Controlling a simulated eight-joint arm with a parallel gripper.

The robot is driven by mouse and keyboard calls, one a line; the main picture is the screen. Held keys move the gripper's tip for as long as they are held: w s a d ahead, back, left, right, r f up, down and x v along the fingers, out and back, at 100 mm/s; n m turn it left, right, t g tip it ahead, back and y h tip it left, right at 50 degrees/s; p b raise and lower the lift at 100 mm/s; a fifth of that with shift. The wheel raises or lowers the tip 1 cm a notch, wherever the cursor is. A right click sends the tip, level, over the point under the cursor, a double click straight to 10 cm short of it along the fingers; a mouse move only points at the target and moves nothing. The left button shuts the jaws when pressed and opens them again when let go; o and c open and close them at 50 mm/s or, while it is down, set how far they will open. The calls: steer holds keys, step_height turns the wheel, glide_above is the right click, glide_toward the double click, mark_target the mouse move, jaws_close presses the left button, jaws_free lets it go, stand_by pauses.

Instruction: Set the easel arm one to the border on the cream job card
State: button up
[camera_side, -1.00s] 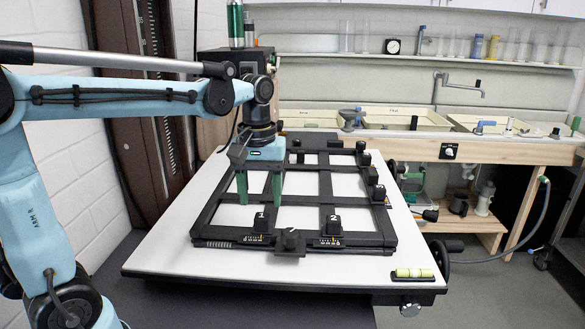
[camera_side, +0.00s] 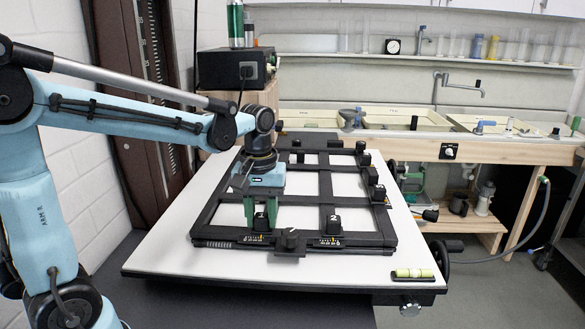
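The black four-bladed easel lies on the white baseboard (camera_side: 165,255). Easel arm one has a black block marked 1 (camera_side: 261,222) at the front left, over a scale with a yellow mark. A matching block marked 2 (camera_side: 333,223) stands to its right. My gripper (camera_side: 261,218) is low over block 1, its two green fingers at the block's left and right sides. The fingers look closed against the block, with no clear gap. The exact scale reading is too small to tell. I cannot make out a cream job card.
A dark knob (camera_side: 290,240) sits at the easel's front edge between the two blocks. More black blocks (camera_side: 377,194) line the right side. A yellow-green spirit level (camera_side: 414,273) lies at the baseboard's front right corner. Sinks stand behind.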

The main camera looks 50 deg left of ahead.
jaws_close()
steer(key=shift+s+a, duration=0.4)
steer(key=shift+s, duration=0.05)
steer(key=o, duration=0.6)
jaws_free()
step_height(320, 180, up, 12)
steer(key=shift+r, duration=0.15)
steer(key=s+d+f+m+t, duration=0.1)
steer(key=d+f+m+t, duration=0.1)
steer(key=f, duration=0.1)
steer(key=s+d+f+m+t, duration=0.2)
steer(key=f+m, duration=0.1)
steer(key=f, duration=0.1)
steer(key=s+d+f+m+t, duration=0.1)
steer(key=d+f+m+t, duration=0.1)
steer(key=f+m, duration=0.1)
steer(key=shift+s+f+t, duration=0.25)
steer(key=shift+f+t, duration=0.05)
steer(key=shift+f, duration=0.35)
steer(key=shift+s+f+m+t, duration=0.1)
steer(key=shift+f+m+t, duration=0.25)
steer(key=shift+m, duration=0.15)
